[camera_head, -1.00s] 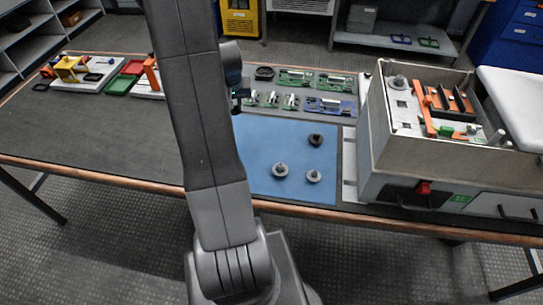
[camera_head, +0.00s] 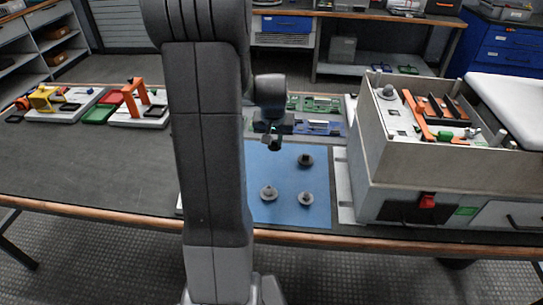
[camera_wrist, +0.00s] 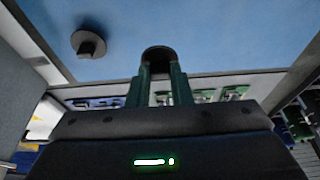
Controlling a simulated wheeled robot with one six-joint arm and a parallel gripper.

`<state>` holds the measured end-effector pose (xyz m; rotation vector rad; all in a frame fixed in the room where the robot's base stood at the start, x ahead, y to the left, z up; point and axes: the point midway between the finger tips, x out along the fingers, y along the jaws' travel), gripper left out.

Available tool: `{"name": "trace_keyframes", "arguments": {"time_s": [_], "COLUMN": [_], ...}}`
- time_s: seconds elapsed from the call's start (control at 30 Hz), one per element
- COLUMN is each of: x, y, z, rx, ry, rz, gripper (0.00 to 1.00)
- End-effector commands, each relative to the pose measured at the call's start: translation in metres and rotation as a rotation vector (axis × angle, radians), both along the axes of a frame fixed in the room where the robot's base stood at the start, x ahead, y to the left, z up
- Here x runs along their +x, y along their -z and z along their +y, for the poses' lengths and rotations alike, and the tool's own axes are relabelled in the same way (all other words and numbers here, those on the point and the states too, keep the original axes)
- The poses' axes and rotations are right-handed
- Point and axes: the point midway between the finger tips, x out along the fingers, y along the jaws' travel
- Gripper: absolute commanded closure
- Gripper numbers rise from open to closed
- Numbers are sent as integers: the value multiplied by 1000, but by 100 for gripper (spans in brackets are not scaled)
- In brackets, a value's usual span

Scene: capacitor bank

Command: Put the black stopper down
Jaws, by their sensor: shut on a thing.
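My gripper (camera_head: 273,143) hangs above the far left part of the blue mat (camera_head: 285,213) and is shut. In the wrist view my gripper (camera_wrist: 160,72) has a dark round thing, the black stopper (camera_wrist: 159,55), between its fingertips. The stopper also shows as a small dark shape under the fingers in the head view (camera_head: 274,147). A gap to the mat seems to show, but its height is unclear. A dark round stopper (camera_head: 305,160) stands on the mat to the right; the wrist view shows a disc with a knob (camera_wrist: 89,42). Two grey stoppers (camera_head: 268,193) (camera_head: 306,198) stand nearer.
Green and blue circuit boards (camera_head: 320,127) lie just beyond the mat. A large grey cabinet (camera_head: 420,175) with an open top stands right of it, beyond a pale strip (camera_head: 344,190). The mat's middle is bare. Trays and orange fixtures (camera_head: 140,105) stand far left.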

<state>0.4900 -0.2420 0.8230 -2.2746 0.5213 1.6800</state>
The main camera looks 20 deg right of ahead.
Motion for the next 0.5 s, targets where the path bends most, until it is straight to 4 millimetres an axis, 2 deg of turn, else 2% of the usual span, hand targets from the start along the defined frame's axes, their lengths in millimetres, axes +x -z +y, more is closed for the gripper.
{"name": "trace_keyframes", "arguments": {"time_s": [0.17,0.37,0.5], "x": [0,0,1], "y": [14,42,45], "z": [0,0,0], "rx": [0,1,-1], "ry": [-1,-1,-1], "rz": [0,2,-2], "gripper": [100,100,100]}}
